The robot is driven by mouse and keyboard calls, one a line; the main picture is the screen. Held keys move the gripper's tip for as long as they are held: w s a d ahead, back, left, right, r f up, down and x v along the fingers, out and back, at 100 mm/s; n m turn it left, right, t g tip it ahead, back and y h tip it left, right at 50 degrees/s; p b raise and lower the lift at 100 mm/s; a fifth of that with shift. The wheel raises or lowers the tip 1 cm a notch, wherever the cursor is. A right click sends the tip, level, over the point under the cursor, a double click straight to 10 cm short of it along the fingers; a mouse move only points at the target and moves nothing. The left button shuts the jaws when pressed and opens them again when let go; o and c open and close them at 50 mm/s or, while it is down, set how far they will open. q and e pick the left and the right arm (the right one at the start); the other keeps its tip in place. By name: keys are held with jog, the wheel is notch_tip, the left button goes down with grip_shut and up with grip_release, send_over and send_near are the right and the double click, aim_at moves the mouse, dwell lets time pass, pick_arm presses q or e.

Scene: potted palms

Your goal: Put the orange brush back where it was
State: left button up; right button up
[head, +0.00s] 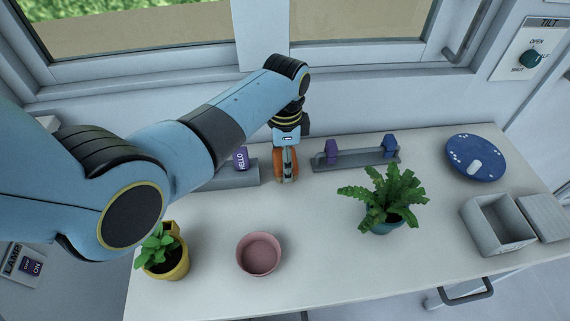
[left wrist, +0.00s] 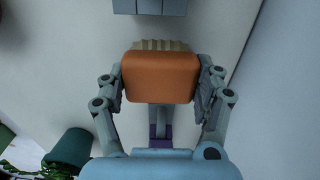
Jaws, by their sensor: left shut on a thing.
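The orange brush (head: 279,165) is held in my left gripper (head: 287,176), near the back of the white table below the window. In the left wrist view the brush (left wrist: 160,77) is a rounded orange block with pale bristles at its upper edge, between the two fingers of my left gripper (left wrist: 162,88). A grey rack (head: 372,160) stands just right of the gripper, with a purple item (head: 331,150) and a blue item (head: 389,145) on it. I cannot tell whether the brush touches the table. My right gripper is not in view.
A grey block (head: 235,177) with a purple HELLO piece (head: 240,158) stands left of the gripper. In front are a pink bowl (head: 258,254), a yellow potted plant (head: 168,262) and a fern (head: 383,195). A blue disc (head: 477,158) and grey box (head: 496,226) are at right.

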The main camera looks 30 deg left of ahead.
pick_arm(q)
jog(key=shift+r, duration=0.15)
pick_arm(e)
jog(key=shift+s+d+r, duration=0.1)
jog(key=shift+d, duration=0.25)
pick_arm(q)
jog(key=o, duration=1.2)
notch_tip(320, 180, up, 12)
jog(key=shift+p, duration=0.8)
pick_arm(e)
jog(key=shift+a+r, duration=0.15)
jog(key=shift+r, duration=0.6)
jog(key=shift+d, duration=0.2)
